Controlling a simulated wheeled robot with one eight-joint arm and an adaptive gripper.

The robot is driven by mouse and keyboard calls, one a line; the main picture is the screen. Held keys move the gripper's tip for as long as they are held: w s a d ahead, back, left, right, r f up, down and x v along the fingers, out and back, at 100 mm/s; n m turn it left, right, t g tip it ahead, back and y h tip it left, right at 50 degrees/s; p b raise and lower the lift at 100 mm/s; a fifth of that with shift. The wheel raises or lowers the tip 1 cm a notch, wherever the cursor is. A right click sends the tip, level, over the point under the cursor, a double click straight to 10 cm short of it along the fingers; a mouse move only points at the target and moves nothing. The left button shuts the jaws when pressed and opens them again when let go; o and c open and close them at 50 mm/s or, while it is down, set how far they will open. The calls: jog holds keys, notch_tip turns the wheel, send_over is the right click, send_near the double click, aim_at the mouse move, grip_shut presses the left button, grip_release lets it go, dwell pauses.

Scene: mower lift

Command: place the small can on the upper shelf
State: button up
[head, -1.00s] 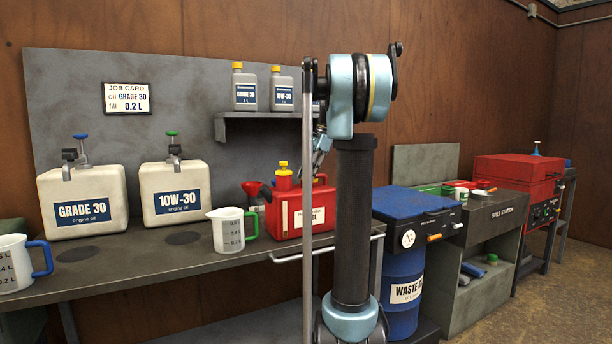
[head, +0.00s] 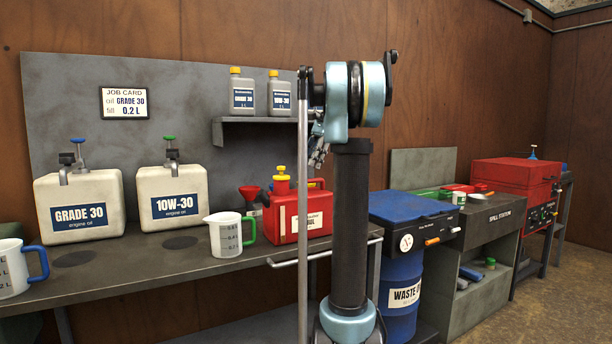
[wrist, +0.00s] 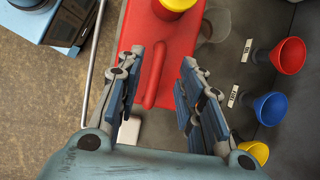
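A red can (head: 290,220) with a yellow cap and a white label, partly readable, stands upright on the bench behind my arm. In the wrist view the red can (wrist: 160,45) lies below my gripper (wrist: 161,70), its red handle bar showing between the two fingers. The fingers are spread, and I see no contact with the handle. In the head view my gripper (head: 318,160) hangs above the can's right part, partly hidden by my arm. The upper shelf (head: 232,122) on the back panel holds two grey bottles: GRADE 30 (head: 241,98) and 10W-30 (head: 280,100).
A measuring jug (head: 226,238) with a green handle stands just left of the can. Two white oil containers (head: 80,190) (head: 160,188) stand further left. Coloured funnels (wrist: 288,57) hang beside the can. Shelf space right of the bottles is partly hidden.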

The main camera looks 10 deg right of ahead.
jog(key=shift+v, duration=2.4)
